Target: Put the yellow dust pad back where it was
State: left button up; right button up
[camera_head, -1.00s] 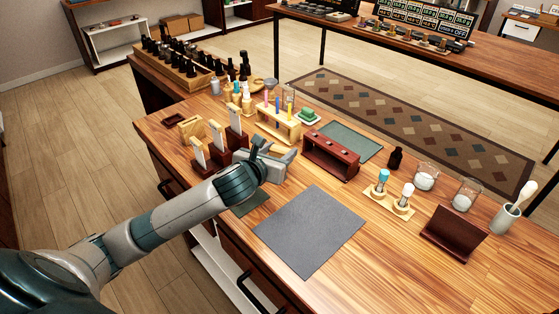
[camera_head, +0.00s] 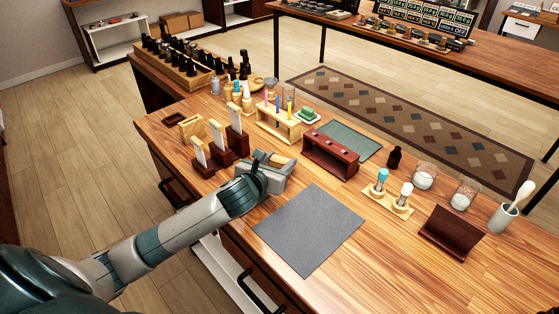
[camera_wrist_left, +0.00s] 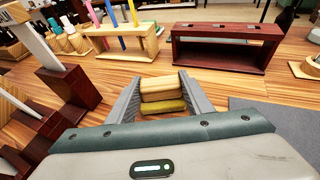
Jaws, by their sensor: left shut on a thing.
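My left gripper (camera_head: 272,174) is shut on the yellow dust pad, a small block with a pale wooden top and a yellow lower part. In the left wrist view the pad (camera_wrist_left: 164,104) sits between the two grey fingers (camera_wrist_left: 162,98). In the head view only its pale top (camera_head: 282,161) shows past the fingers. The gripper is low over the table, left of the dark red rack and behind the grey mat. I cannot tell whether the pad touches the table. My right gripper is not in view.
The dark red rack (camera_head: 331,156) and the wooden rack with coloured sticks (camera_head: 278,123) stand beyond the gripper. Dark red holders with white-bladed tools (camera_head: 236,143) stand to its left. The grey mat (camera_head: 310,229) in front is bare.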

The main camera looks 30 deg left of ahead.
pick_arm(q)
jog(key=shift+f, duration=0.1)
jog(key=o, duration=0.9)
jog(key=shift+s+r, duration=0.25)
jog(key=shift+s, duration=0.25)
jog(key=b+v, duration=0.2)
jog(key=v, duration=0.8)
jog(key=shift+s+r, duration=0.2)
jog(key=shift+s, duration=0.25)
